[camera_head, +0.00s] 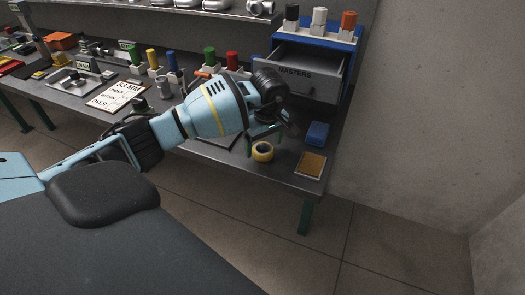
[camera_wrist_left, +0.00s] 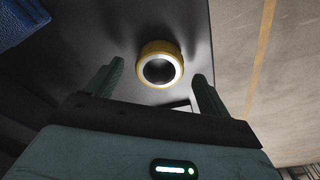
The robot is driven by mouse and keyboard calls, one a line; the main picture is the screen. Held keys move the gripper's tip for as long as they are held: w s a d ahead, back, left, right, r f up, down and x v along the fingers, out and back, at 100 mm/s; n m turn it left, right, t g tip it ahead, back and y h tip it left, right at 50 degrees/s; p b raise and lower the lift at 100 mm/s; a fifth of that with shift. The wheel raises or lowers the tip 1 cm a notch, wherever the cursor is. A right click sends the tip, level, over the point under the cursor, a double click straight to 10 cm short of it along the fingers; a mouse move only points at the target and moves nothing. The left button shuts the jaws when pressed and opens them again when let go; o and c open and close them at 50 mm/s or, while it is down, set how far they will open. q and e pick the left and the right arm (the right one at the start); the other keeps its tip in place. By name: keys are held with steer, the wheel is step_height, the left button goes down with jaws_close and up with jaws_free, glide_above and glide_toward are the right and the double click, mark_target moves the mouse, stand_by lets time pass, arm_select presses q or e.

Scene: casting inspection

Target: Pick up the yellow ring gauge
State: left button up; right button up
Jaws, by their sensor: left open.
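The yellow ring gauge (camera_head: 262,152) lies on the dark bench top near its front edge. In the left wrist view the ring gauge (camera_wrist_left: 160,66) shows a yellow outer band, a bright metal inner rim and a dark bore. My left gripper (camera_head: 262,136) is just behind and above the ring gauge in the head view. In the left wrist view its two green fingers (camera_wrist_left: 157,78) are spread apart, with the ring gauge beyond and between their tips. The gripper is open and empty. My right gripper is not in view.
A blue block (camera_head: 317,133) and a tray with an orange-brown pad (camera_head: 311,165) lie right of the ring gauge. An open drawer marked MASTERS (camera_head: 308,80) stands behind. Colored gauges and a sign (camera_head: 117,96) occupy the bench to the left.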

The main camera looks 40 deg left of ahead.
arm_select(q)
steer(key=shift+a+f, duration=0.1)
steer(key=shift+f, duration=1)
steer(key=c, duration=1.2)
steer(key=shift+w+r, duration=0.1)
steer(key=shift+r, duration=0.55)
step_height(320, 180, up, 2)
steer(key=shift+r, duration=0.25)
steer(key=s+d, duration=0.3)
steer(key=s, duration=0.4)
steer(key=s+d+r, duration=0.1)
steer(key=s+d, duration=0.3)
steer(key=s, duration=0.3)
steer(key=shift+s+b, duration=0.2)
steer(key=shift+b, duration=0.1)
